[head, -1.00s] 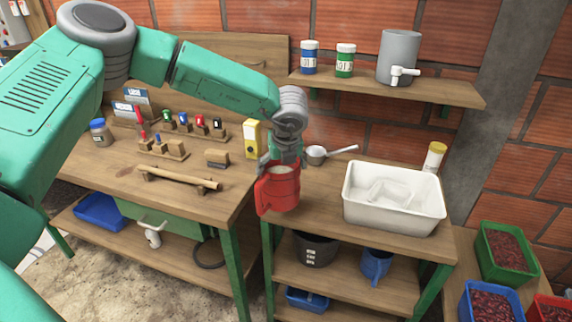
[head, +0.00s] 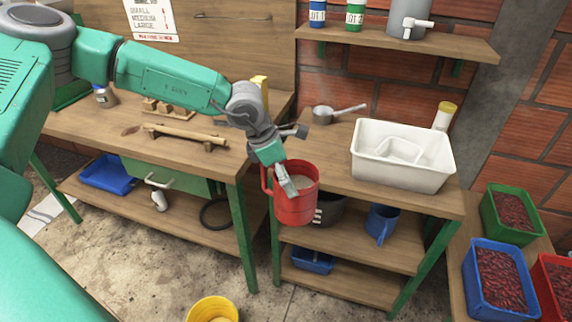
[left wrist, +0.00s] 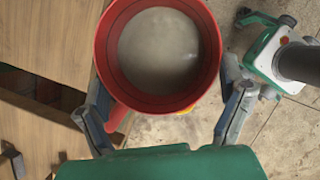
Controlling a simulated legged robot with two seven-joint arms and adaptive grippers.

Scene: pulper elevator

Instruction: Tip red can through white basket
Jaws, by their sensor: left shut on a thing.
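The red can (head: 297,205) is held in my left gripper (head: 288,185), upright or nearly so, in the air at the front edge of the right-hand bench. In the left wrist view the can (left wrist: 103,50) sits between the two fingers of my left gripper (left wrist: 165,108), and its cloudy grey-beige contents show. The white basket (head: 392,176) looks like a rectangular white tub with a raised white shape inside. It stands on the right-hand bench, to the right of the can and apart from it. My right gripper is not in view.
A metal ladle (head: 325,114) and a yellow-capped jar (head: 444,116) are on the bench near the tub. A yellow bucket (head: 213,309) stands on the floor below. Blue (head: 478,302) and green (head: 490,214) crates of red beans are at right. A wall shelf (head: 400,43) hangs above.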

